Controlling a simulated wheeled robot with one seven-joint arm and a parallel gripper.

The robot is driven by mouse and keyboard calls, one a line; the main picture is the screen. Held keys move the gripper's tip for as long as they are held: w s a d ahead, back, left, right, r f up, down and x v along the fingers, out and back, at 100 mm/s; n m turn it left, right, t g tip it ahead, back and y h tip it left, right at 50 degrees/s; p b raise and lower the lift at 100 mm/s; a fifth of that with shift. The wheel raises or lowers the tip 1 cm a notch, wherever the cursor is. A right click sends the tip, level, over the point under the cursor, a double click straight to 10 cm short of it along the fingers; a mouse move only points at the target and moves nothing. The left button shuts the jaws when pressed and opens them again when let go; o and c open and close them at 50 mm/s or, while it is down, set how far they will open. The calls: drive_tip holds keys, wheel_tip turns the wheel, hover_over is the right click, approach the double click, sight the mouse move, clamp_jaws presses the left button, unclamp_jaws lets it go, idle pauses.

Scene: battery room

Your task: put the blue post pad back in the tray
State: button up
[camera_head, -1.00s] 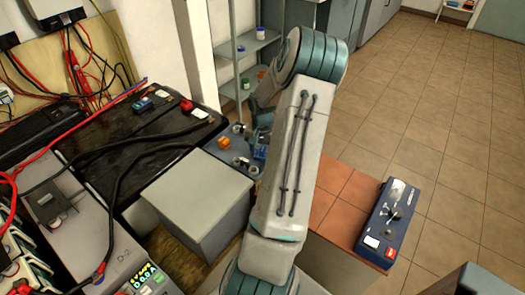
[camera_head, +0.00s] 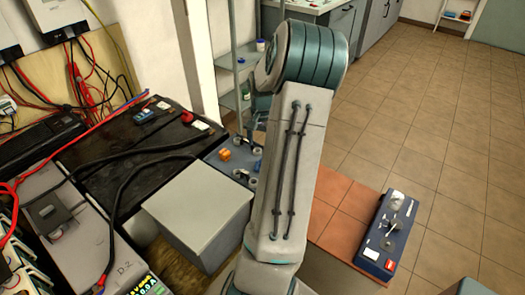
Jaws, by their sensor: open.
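A grey-blue tray (camera_head: 214,162) sits beyond the pale grey box, partly behind my arm. It holds an orange block (camera_head: 225,155) and several small round parts. A small blue piece (camera_head: 257,166) shows at its right side, by my arm's edge. I cannot tell for certain which blue piece is the post pad. My gripper (camera_head: 251,134) is open, above the tray's far right part. It is mostly hidden by my forearm, and its fingertips are not clear.
A pale grey box (camera_head: 198,212) stands in front of the tray. The black battery (camera_head: 115,150), with thick cables and a red terminal piece (camera_head: 187,117), is on the left. A blue device (camera_head: 391,232) lies at the right of the orange-tiled area.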

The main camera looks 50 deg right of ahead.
drive_tip(key=shift+r, duration=0.85)
drive_tip(key=w+a+r+n+h, duration=0.1)
drive_tip(key=a+r+n, duration=0.25)
drive_tip(key=a, duration=0.75)
drive_tip(key=w+a+r+n, duration=0.1)
drive_tip(key=a+r+n, duration=0.3)
drive_tip(key=a, duration=0.7)
drive_tip(key=s+a+r+n+t, duration=0.1)
drive_tip(key=s+a+n, duration=0.1)
drive_tip(key=s+a, duration=0.3)
drive_tip(key=s+a+r+n+t+y, duration=0.1)
drive_tip(key=s+a+r+n, duration=0.1)
drive_tip(key=s+a, duration=0.4)
drive_tip(key=a+n, duration=0.1)
drive_tip(key=a, duration=0.4)
drive_tip(key=shift+r, duration=0.2)
drive_tip(key=shift+a, duration=0.1)
wheel_tip(320, 180, up, 6)
drive_tip(key=p, duration=0.6)
drive_tip(key=shift+r+t, duration=0.25)
drive_tip(key=shift+t, duration=0.15)
